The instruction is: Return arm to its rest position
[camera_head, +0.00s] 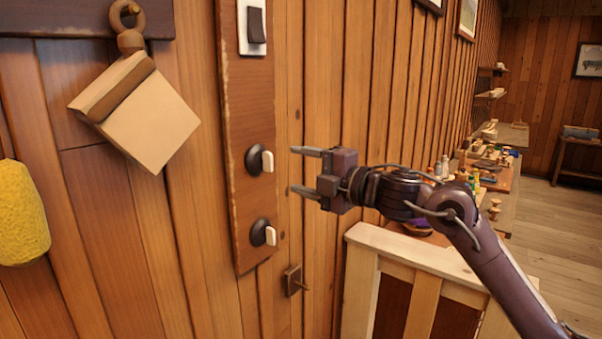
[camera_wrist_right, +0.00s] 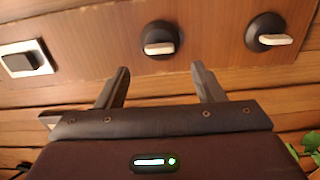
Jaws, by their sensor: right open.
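My right gripper (camera_head: 306,170) reaches in from the right in the head view. Its two fingers are apart, with nothing between them, and point left at a brown wooden panel (camera_head: 240,120) on the wall. The panel carries an upper round knob (camera_head: 258,160), a lower round knob (camera_head: 263,233) and a rocker switch (camera_head: 256,25) at the top. Both knobs have a pale lever. In the right wrist view the open fingers (camera_wrist_right: 160,85) lie just short of one knob (camera_wrist_right: 160,40) and appear apart from it. My left gripper does not show.
A wooden block (camera_head: 150,118) hangs from a peg, left of the panel. A yellow sponge-like thing (camera_head: 20,213) is at the left edge. A small hook (camera_head: 293,281) juts below the panel. A slatted wooden piece (camera_head: 400,262) stands below my right arm. A cluttered bench (camera_head: 497,205) lies behind.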

